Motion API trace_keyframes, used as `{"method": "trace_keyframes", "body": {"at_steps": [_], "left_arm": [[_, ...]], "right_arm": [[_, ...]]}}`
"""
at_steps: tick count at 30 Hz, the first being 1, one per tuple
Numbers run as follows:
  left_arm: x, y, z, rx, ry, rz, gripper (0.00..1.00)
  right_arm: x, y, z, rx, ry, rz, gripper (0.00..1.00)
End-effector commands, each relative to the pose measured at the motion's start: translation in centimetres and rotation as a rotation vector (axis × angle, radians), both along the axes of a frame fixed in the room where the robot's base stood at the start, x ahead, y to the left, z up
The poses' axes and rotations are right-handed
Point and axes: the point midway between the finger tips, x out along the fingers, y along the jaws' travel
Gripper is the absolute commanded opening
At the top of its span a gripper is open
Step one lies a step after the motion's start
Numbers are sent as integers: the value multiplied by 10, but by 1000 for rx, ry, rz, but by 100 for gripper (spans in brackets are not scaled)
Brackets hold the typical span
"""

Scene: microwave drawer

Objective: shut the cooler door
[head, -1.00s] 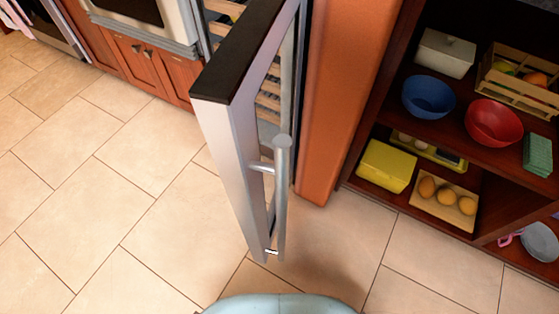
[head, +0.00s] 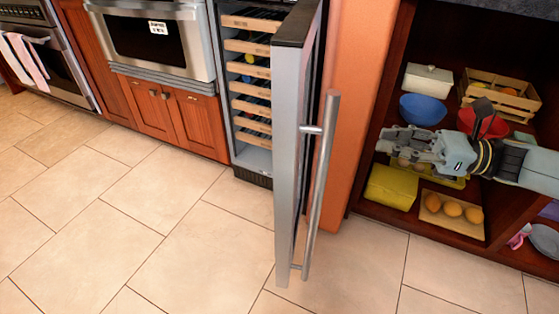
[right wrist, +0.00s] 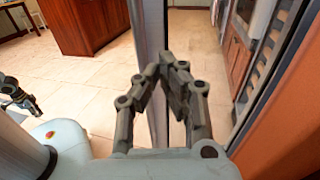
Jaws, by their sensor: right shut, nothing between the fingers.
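The cooler door (head: 291,150) stands open, swung out toward me, with a dark top edge and a long silver handle (head: 322,180) on its right face. The cooler (head: 252,160) shows left of the door, with wooden racks inside. My right gripper (head: 384,143) is to the right of the door and handle, apart from them in the head view. In the right wrist view its fingers (right wrist: 168,62) are shut and empty, with the door edge (right wrist: 152,50) behind them. A small dark part, apparently of my left gripper (right wrist: 24,100), shows at the left there.
An orange panel (head: 352,110) stands right of the door. A dark shelf unit (head: 463,235) with bowls (head: 423,109), a yellow box (head: 391,186) and a wooden crate (head: 515,98) is behind my right arm. The tiled floor (head: 150,215) left of the door is clear.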

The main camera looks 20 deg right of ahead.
Motion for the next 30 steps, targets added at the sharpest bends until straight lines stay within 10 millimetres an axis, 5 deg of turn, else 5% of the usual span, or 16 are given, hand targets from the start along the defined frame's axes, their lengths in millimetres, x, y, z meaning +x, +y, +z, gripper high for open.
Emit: {"method": "trace_keyframes", "body": {"at_steps": [7,21,30], "left_arm": [[-4,1,-7,1,6,-1,0],[0,4,-13,5,8,-3,0],[0,4,-13,4,10,-3,0]], "right_arm": [[12,3,-2,-21,-4,4,0],[66,80,-1,-17,-4,0,0],[83,105,-2,-20,-1,0,0]]}}
